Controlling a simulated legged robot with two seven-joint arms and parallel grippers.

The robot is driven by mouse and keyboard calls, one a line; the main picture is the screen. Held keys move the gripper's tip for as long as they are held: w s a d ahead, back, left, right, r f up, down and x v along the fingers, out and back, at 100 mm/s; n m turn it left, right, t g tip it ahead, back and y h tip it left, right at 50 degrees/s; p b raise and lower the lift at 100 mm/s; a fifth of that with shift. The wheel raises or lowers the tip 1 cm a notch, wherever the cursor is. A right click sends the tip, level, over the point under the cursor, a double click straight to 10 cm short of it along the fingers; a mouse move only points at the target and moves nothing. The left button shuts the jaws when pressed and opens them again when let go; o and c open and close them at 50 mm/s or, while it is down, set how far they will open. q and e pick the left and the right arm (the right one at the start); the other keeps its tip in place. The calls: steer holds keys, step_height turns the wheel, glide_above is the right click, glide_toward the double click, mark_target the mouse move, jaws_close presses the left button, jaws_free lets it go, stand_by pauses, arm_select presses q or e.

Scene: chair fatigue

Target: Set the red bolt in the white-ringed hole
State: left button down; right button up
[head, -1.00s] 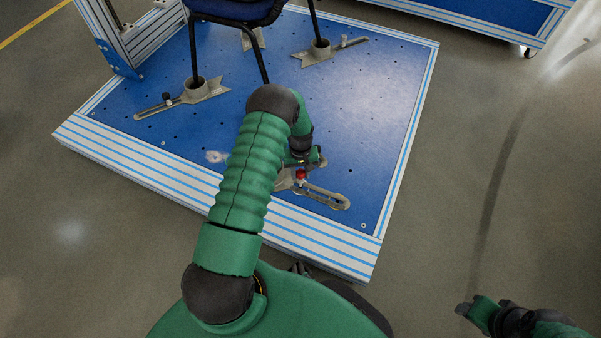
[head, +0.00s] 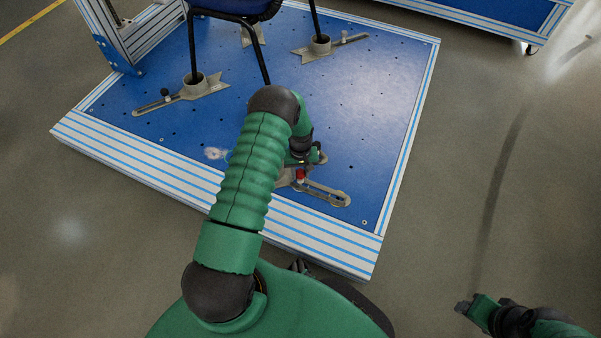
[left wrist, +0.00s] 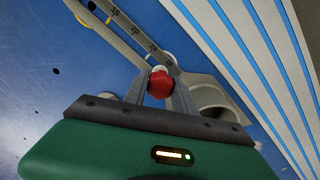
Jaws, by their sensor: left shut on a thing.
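The red bolt (left wrist: 160,84) is held between the fingers of my left gripper (left wrist: 164,92) in the left wrist view. In the head view the red bolt (head: 300,174) shows just below my left gripper (head: 302,165), over a grey slotted clamp plate (head: 325,194) at the platform's near side. In the left wrist view a pale white ring (left wrist: 166,60) shows partly just behind the bolt's head, by the scale-marked slotted arm (left wrist: 130,35). The bolt's lower end is hidden, so I cannot tell whether it is in the hole. My right gripper (head: 465,306) is low at the right, away from the platform.
The blue platform (head: 370,120) has many small holes and a striped near edge (head: 180,175). Chair legs stand in other grey clamps (head: 195,87) at the back. A whitish patch (head: 215,154) lies left of my arm. The platform's right part is clear.

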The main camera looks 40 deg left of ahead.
arm_select(q)
steer(key=shift+f+b, duration=0.55)
steer(key=shift+f, duration=0.3)
steer(key=c, duration=0.9)
jaws_free()
steer(key=shift+c, duration=0.2)
step_height(320, 180, up, 17)
steer(key=p, duration=0.9)
steer(key=shift+f+p, duration=0.15)
steer(key=shift+p, duration=0.2)
